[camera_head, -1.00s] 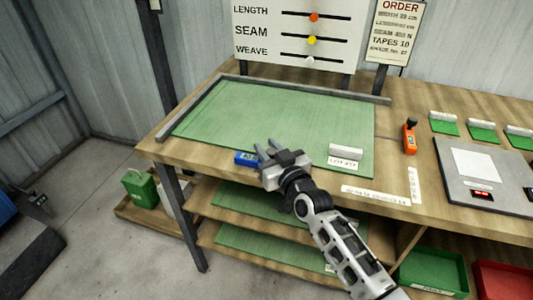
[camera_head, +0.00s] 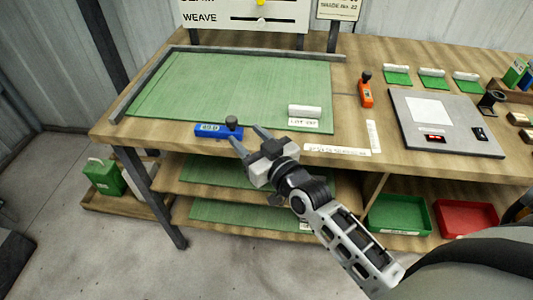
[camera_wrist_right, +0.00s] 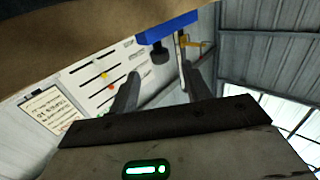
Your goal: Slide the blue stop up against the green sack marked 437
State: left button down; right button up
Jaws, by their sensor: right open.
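The green sack (camera_head: 220,90) lies flat on the bench, with a white roll and a small label (camera_head: 304,123) at its front right corner; the label is too small to read surely. The blue stop (camera_head: 208,130), with a dark knob and a small display, sits at the bench's front edge, just in front of the sack. It also shows at the top of the right wrist view (camera_wrist_right: 165,33). My right gripper (camera_head: 248,140) is open and empty, its fingertips just right of the stop's knob. My left gripper is not in view.
A raised grey rail (camera_head: 225,50) runs along the sack's back and left sides. An orange device (camera_head: 366,92) and a grey scale-like plate (camera_head: 440,145) stand to the right. Green (camera_head: 398,230) and red (camera_head: 466,234) bins sit below the bench.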

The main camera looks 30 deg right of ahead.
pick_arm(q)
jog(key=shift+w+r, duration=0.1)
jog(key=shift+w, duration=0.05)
pick_arm(e)
jog(key=s+d, duration=0.1)
jog(key=s, duration=0.5)
jog(key=shift+s+d, duration=0.15)
jog(key=shift+s, duration=0.15)
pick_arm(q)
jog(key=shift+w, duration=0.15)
